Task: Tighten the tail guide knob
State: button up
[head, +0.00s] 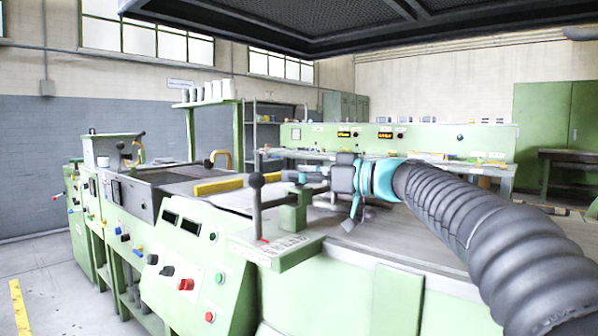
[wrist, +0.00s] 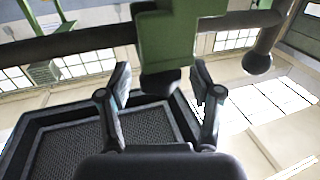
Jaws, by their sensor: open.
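My gripper (head: 292,176) reaches in from the right, just above the block. In the wrist view, my gripper (wrist: 160,78) is open, one finger on each side of the lower end of the green block (wrist: 165,40).
The near green machine has a sloped control panel (head: 184,262) with buttons at front left. A yellow bar (head: 218,186) lies across its top. A dark mesh hood (head: 330,25) hangs overhead. A green bench (head: 420,140) stands behind. Open floor is at lower left.

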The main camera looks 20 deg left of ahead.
jog(key=shift+a, duration=0.1)
jog(key=c, duration=1.2)
jog(key=shift+o, duration=0.2)
jog(key=shift+f+t+b, duration=0.25)
jog(key=shift+t+b, duration=0.05)
jog(key=shift+b, duration=0.5)
jog(key=m+t+b, duration=0.1)
jog(key=b, duration=0.1)
jog(key=shift+f+b, duration=0.1)
jog(key=shift+b, duration=0.3)
jog(key=m+t+h+b, duration=0.1)
jog(key=t+b, duration=0.1)
jog(key=b, duration=0.1)
jog(key=shift+m+t, duration=0.3)
jog(key=shift+r+m+t, duration=0.3)
jog(key=o, duration=1.2)
jog(key=shift+c, duration=0.2)
